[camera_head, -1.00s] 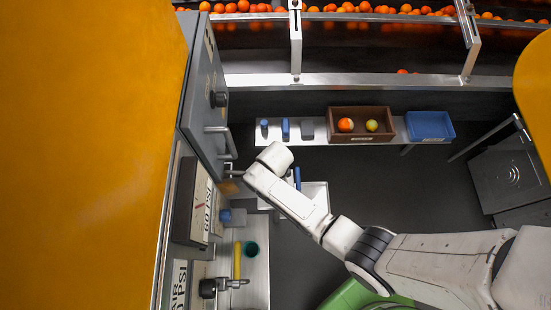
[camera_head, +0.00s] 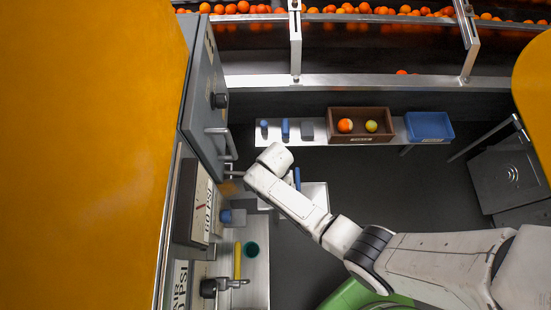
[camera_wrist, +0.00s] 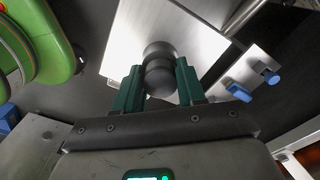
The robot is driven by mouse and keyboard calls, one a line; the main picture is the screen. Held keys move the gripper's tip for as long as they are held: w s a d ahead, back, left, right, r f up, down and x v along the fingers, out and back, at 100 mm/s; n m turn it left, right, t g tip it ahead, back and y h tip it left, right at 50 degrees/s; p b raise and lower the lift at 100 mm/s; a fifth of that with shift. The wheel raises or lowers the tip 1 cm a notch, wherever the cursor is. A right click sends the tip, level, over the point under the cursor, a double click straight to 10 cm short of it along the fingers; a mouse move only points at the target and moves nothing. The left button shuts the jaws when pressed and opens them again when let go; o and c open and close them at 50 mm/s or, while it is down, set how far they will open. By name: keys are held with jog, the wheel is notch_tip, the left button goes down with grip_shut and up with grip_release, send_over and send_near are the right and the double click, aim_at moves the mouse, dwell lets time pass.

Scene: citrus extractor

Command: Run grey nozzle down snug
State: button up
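In the wrist view, a dark grey rounded piece (camera_wrist: 159,68), which looks like the grey nozzle, sits between the two green fingers of my gripper (camera_wrist: 158,85). Both fingers appear to press on its sides. Its lower end is hidden, so I cannot tell how it sits on anything beneath. A bright steel plate (camera_wrist: 188,32) lies behind it. In the head view my wrist hides the gripper and the nozzle, close to the grey machine door (camera_head: 201,90) and its handle.
A shelf holds blue pieces (camera_head: 285,128), a brown fruit box (camera_head: 360,138) and a blue bin (camera_head: 429,126).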

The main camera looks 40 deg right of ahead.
jog(key=c, duration=0.4)
jog(key=shift+o, duration=0.2)
jog(key=shift+m, duration=0.9)
jog(key=shift+m, duration=0.9)
jog(key=shift+m, duration=0.8)
jog(key=shift+m, duration=0.6)
jog(key=shift+f+m, duration=0.1)
jog(key=shift+m, duration=0.2)
